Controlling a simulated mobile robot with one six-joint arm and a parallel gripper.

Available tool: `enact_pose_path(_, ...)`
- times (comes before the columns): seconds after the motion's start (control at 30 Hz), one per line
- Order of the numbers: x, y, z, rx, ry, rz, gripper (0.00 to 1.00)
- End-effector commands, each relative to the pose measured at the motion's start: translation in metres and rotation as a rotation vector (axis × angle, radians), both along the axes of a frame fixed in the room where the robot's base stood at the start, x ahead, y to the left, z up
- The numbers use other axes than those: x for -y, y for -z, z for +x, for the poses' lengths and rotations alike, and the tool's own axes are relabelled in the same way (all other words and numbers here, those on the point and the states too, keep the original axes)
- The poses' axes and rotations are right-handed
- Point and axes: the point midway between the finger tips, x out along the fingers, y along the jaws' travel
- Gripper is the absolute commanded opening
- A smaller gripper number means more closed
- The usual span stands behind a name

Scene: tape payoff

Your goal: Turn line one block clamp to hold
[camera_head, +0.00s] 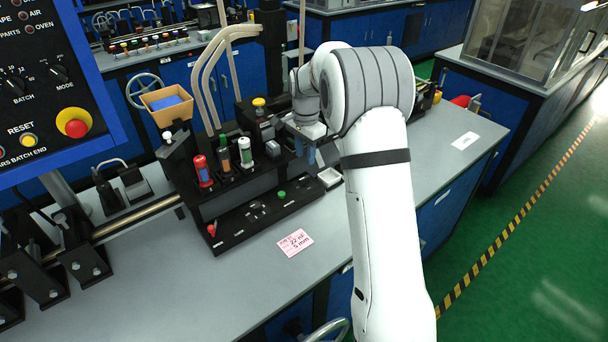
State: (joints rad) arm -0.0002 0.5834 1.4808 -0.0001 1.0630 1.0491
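A black block station (240,190) stands on the grey bench. Three upright cylinders, one red (203,170), one dark green (225,160) and one white and green (245,152), sit in it. On its low front ledge are a small red-tipped lever (211,230), a green button (282,194) and small dark fittings. I cannot tell which part is the line one block clamp, or its setting. My gripper (312,153) points down at the right end of the station, partly hidden by my white arm. I cannot see its fingertips clearly or whether it touches anything.
A pink note (295,242) lies on the bench in front of the station. A yellow-topped black unit (259,105) stands behind. A control panel (55,85) rises at left. The right bench top is largely clear.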

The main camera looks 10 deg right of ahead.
Motion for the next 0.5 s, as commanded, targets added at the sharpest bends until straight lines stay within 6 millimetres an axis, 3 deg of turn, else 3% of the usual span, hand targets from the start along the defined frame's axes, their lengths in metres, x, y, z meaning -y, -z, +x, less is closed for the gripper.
enact_pose_path(0.2, 0.0, 0.02, 0.014, -0.015, 0.056, 0.0, 0.33)
enact_pose_path(0.5, 0.0, 0.059, 0.014, -0.019, 0.058, 0.0, 0.33)
